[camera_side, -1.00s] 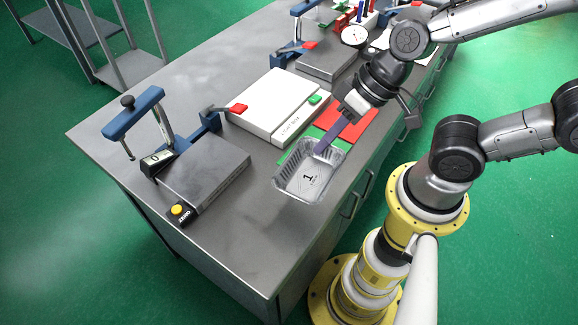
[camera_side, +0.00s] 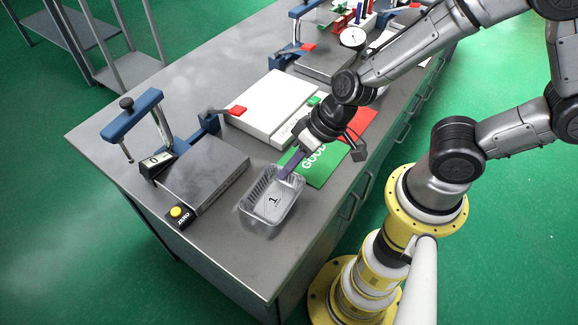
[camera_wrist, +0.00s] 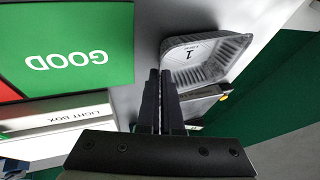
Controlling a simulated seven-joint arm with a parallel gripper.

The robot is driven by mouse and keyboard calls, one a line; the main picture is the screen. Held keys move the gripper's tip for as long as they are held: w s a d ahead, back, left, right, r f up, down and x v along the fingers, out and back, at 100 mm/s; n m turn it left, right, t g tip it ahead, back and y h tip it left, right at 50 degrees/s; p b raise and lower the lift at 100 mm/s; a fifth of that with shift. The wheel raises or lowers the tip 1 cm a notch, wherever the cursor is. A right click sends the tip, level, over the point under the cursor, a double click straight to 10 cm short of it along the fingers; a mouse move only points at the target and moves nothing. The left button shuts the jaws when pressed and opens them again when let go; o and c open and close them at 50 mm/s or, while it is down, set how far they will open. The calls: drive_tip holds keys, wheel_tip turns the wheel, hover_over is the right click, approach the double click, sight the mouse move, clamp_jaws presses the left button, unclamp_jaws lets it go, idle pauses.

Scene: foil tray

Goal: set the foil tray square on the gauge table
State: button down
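The foil tray (camera_side: 268,207), a shiny open tray with a "1" on its floor, is at the bench's front, right of the gauge table. It also shows in the wrist view (camera_wrist: 214,62). I cannot tell whether the tray's bottom touches the bench. The gauge table (camera_side: 205,172) is a flat grey metal block with a bare top. The tray partly hides it in the wrist view.
A blue gauge arm (camera_side: 135,115) stands over the gauge table's left side, by a small display (camera_side: 156,163). A black box with a yellow button (camera_side: 177,213) sits at its front corner. The white light box (camera_side: 270,105) and green GOOD card (camera_side: 318,163) lie behind.

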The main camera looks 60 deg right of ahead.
drive_tip(key=c, duration=1.1)
unclamp_jaws()
drive_tip(key=shift+f, duration=0.15)
drive_tip(key=s+d+r+h, duration=0.1)
drive_tip(key=s+d+r, duration=0.2)
drive_tip(key=r, duration=0.3)
drive_tip(key=s+d+r+h, duration=0.1)
drive_tip(key=s+d+r, duration=0.2)
drive_tip(key=d+r, duration=0.2)
drive_tip(key=s+d+r+t+h, duration=0.1)
drive_tip(key=s+d+r, duration=0.3)
drive_tip(key=r, duration=0.4)
drive_tip(key=shift+s+d+r+h, duration=0.1)
drive_tip(key=shift+d+r+h, duration=0.05)
drive_tip(key=shift+h, duration=0.25)
